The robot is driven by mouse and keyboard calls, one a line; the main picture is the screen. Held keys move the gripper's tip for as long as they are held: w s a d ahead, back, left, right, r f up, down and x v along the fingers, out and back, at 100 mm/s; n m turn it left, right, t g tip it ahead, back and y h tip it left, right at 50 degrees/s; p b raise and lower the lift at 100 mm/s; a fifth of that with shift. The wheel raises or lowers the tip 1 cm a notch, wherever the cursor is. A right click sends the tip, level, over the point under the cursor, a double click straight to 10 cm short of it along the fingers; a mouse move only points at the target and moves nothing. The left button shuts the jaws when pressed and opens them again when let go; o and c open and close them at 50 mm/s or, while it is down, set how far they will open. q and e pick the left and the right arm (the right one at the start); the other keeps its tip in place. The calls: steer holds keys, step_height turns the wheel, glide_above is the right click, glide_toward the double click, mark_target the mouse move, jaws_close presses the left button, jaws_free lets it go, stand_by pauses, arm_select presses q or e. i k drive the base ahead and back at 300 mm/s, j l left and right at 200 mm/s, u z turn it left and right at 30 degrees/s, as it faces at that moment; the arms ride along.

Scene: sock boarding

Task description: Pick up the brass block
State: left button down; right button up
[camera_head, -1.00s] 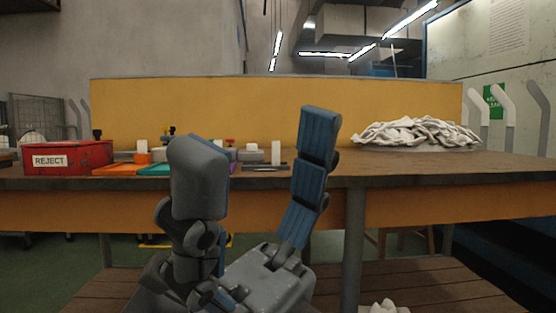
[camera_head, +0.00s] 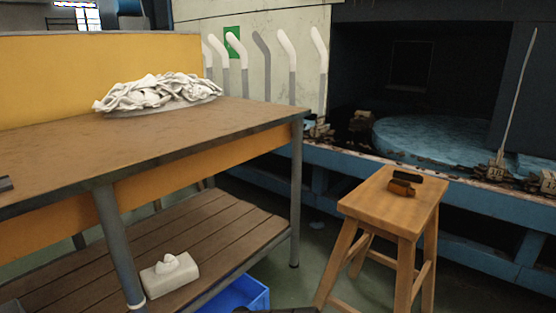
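A small orange-brown block (camera_head: 401,187), which looks like the brass block, lies on the seat of a wooden stool (camera_head: 385,205) at the right. A dark, bar-shaped piece (camera_head: 408,177) lies against its far side or partly over it; I cannot tell which.
The workbench (camera_head: 150,150) stands at the left with a pile of white socks (camera_head: 160,93) on it. Its lower shelf (camera_head: 215,235) holds a white box (camera_head: 170,277). A blue crate (camera_head: 240,294) is on the floor below. Blue machinery (camera_head: 430,140) stands behind the stool.

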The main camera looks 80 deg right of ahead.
mark_target(396, 186)
steer(key=z, duration=1.65)
